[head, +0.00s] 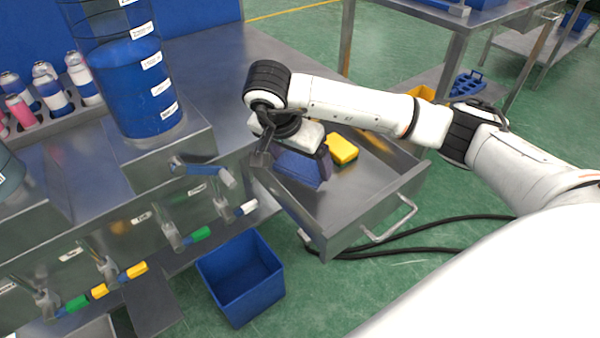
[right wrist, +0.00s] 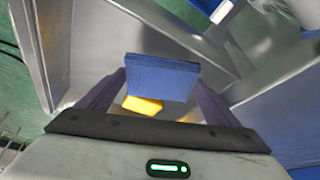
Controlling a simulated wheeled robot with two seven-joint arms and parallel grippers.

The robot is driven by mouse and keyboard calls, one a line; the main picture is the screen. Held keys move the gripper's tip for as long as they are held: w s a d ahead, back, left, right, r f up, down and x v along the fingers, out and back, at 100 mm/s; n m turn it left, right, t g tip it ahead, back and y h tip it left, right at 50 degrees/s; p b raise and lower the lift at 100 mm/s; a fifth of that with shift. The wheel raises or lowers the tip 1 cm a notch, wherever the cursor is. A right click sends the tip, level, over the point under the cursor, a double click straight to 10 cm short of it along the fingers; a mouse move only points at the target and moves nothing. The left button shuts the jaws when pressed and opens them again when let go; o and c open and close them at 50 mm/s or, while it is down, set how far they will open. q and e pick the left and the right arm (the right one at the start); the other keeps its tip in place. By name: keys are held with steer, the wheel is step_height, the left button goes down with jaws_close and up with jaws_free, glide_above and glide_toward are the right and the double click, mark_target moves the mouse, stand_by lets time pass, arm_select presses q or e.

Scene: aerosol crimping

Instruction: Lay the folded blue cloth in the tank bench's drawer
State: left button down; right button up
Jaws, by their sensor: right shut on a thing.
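The tank bench's drawer (head: 340,228) is pulled open at the bench's right end in the head view. My right gripper (head: 302,180) is over the left part of the drawer and is shut on the folded blue cloth (head: 300,168). In the right wrist view the cloth (right wrist: 162,76) sits between the two fingers, with the drawer's grey metal behind it. I cannot tell whether the cloth touches the drawer floor. A yellow sponge-like block (head: 341,149) lies in the drawer, to the right of the cloth. My left gripper is not in view.
A clear tank of blue liquid (head: 150,85) stands on the bench, with valves and coloured handles along its front. An open blue bin (head: 240,278) is on the floor left of the drawer. Black hoses (head: 440,233) lie on the green floor. Several bottles (head: 50,85) stand in a rack.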

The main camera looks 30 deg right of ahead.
mark_target(298, 168)
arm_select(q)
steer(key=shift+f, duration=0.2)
arm_select(e)
steer(key=shift+f, duration=1.8)
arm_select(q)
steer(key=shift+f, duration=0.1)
arm_select(e)
steer(key=shift+f, duration=0.1)
steer(key=o, duration=0.9)
steer(key=shift+b, duration=0.3)
steer(key=shift+a+r, duration=0.1)
steer(key=shift+r, duration=0.25)
arm_select(q)
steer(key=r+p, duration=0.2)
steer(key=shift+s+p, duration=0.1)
steer(key=shift+p, duration=0.3)
arm_select(e)
steer(key=v, duration=1.1)
steer(key=shift+s+a+r, duration=0.1)
steer(key=shift+r, duration=0.15)
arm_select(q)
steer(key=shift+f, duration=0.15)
